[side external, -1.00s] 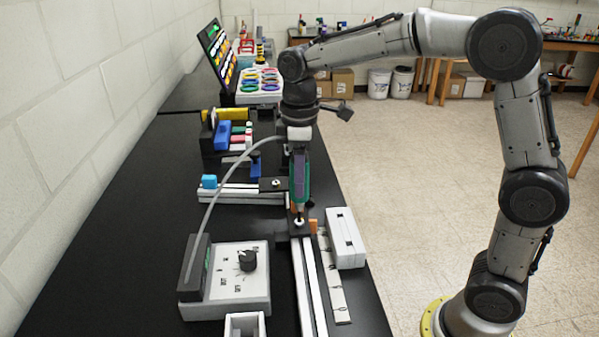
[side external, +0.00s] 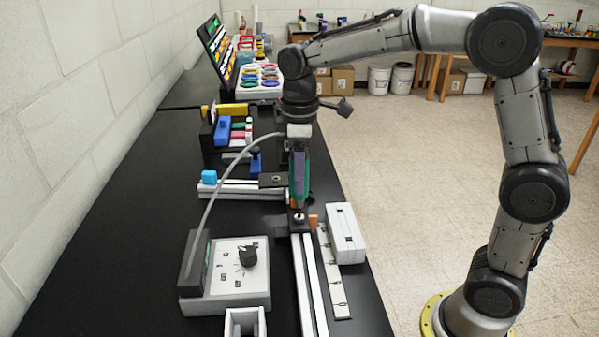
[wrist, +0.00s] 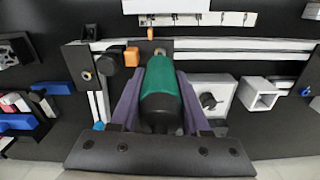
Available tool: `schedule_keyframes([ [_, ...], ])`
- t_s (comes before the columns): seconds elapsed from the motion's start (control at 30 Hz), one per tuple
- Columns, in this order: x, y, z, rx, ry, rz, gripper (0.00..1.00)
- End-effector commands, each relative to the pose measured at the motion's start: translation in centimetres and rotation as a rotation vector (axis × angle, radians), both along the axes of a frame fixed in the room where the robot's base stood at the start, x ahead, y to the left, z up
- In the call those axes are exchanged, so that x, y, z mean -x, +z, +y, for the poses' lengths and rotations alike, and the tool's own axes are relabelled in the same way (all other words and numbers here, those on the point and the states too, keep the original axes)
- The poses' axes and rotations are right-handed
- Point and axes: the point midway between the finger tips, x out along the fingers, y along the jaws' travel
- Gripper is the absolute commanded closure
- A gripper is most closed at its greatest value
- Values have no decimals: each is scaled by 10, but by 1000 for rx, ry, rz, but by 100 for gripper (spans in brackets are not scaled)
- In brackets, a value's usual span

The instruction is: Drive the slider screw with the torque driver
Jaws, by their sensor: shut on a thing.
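The torque driver (side external: 306,176), green with a dark end, stands upright over the rail. My gripper (side external: 298,170) is shut on it, with purple jaws on either side. In the wrist view the driver (wrist: 162,88) is seen end-on between the jaws (wrist: 158,105). The slider (side external: 299,226) is a dark block on the pale rail (side external: 308,275). The slider screw (side external: 298,216) shows as a small light spot directly below the driver's tip; whether they touch is too small to tell.
A grey control box (side external: 232,283) with a black knob stands left of the rail, its cable arching to the driver. A white box (side external: 345,234) and marked strip (side external: 333,283) lie right of it. A cross rail (side external: 235,191) and coloured blocks stand behind. A white open holder (side external: 245,323) sits in front.

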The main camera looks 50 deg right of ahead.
Motion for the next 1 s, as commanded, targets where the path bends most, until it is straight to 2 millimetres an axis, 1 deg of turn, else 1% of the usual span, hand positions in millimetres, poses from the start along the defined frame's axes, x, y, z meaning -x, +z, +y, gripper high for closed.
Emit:
schedule_keyframes([
  [1.0,0,-10,0,0,0,-2,100],
])
